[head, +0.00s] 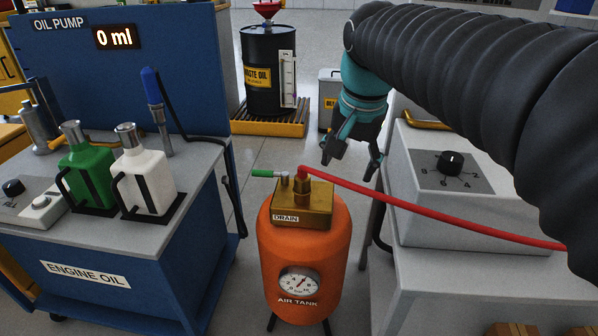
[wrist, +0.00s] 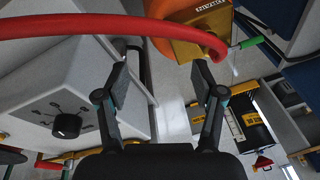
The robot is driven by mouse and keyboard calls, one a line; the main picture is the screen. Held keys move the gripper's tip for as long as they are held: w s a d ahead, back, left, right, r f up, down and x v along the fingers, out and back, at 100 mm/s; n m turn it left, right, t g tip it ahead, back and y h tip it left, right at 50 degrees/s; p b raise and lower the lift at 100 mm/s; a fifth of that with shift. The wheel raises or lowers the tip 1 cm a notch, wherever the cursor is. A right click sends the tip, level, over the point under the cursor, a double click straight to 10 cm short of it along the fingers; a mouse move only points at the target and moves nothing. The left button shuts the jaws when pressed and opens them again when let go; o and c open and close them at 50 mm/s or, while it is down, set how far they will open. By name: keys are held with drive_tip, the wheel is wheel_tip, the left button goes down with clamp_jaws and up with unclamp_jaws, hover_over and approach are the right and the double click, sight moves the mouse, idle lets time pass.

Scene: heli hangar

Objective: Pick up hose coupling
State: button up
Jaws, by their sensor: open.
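The brass hose coupling (head: 303,187) stands on the brass drain block (head: 318,212) on top of the orange air tank (head: 275,247). A red hose (head: 400,203) runs from its top to the right. My gripper (head: 350,163) is open and empty, with its fingers pointing down, a little right of the coupling in the head view and apart from it. In the wrist view my open gripper (wrist: 161,82) shows both fingers, with the red hose (wrist: 70,24) passing beyond the fingertips. There the hose end lies near the brass block (wrist: 180,48), and the coupling itself is mostly hidden.
A grey box with a dial (head: 450,185) stands at the right under my arm. The blue engine oil cart (head: 110,285) at the left bears a green bottle (head: 88,170) and a white bottle (head: 145,170). A green-handled lever (head: 264,173) sticks out left of the coupling.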

sight(302, 176)
drive_tip(key=w+a+r+m+g, duration=0.15)
drive_tip(key=w+a+m, duration=0.4)
drive_tip(key=w, duration=0.65)
drive_tip(key=shift+g, duration=0.55)
drive_tip(key=f, duration=0.3)
drive_tip(key=f+b, duration=0.1)
drive_tip(key=f, duration=0.1)
drive_tip(key=a+f+b, duration=0.1)
drive_tip(key=f, duration=0.2)
drive_tip(key=shift+w+f, duration=0.2)
drive_tip(key=shift+f, duration=0.15)
drive_tip(key=shift+s+a+f+b, duration=0.2)
drive_tip(key=shift+f+b, duration=0.15)
drive_tip(key=shift+f, duration=1)
drive_tip(key=shift+s+a+f+b, duration=0.15)
drive_tip(key=shift+f+b, duration=0.15)
drive_tip(key=shift+f, duration=1)
drive_tip(key=shift+d, duration=0.1)
clamp_jaws()
